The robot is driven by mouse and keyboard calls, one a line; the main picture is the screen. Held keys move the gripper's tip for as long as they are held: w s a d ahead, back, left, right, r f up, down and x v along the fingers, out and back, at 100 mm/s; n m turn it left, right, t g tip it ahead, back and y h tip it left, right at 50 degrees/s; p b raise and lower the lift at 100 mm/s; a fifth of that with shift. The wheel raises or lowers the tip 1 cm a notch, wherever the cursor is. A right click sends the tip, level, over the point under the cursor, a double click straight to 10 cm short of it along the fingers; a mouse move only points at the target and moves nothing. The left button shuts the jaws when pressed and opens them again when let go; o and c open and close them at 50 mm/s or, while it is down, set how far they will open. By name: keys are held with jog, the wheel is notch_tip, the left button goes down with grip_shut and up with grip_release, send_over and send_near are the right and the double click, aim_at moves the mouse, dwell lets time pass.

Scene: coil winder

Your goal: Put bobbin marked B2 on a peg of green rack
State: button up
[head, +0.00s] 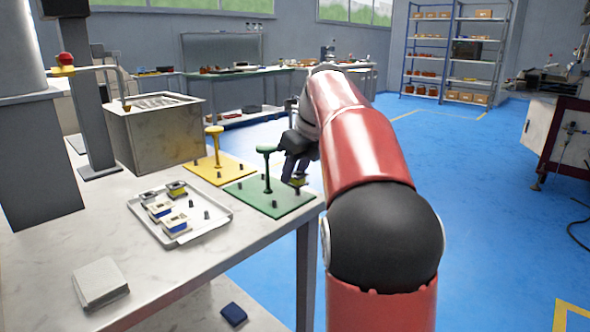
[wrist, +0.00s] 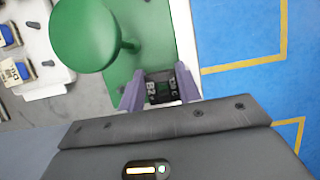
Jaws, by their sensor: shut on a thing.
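My gripper (wrist: 157,91) is shut on a dark bobbin (wrist: 158,88), whose marking seems to read B2 in the wrist view. In the head view the held bobbin (head: 298,180) shows yellow and black below my gripper (head: 295,165). It is over the right part of the green rack (head: 262,202), near its right edge. The rack is a flat green plate with a green post and several short dark pegs; its post top and plate (wrist: 150,20) also show in the wrist view. Whether the bobbin touches the plate or has a peg inside it is hidden.
A silver tray (head: 222,222) with several bobbins lies left of the green rack. A yellow rack (head: 205,172) with a post stands behind. A metal bin (head: 150,135) is at the back left. The table's right edge is close to the green rack.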

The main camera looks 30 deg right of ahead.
jog(key=shift+f, duration=0.25)
jog(key=shift+f+b, duration=0.55)
jog(key=shift+f, duration=0.2)
jog(key=shift+f, duration=0.1)
jog(key=o, duration=1)
jog(key=shift+o, duration=0.2)
jog(key=p+v, duration=0.2)
jog(key=v, duration=0.6)
jog(key=shift+a, duration=0.1)
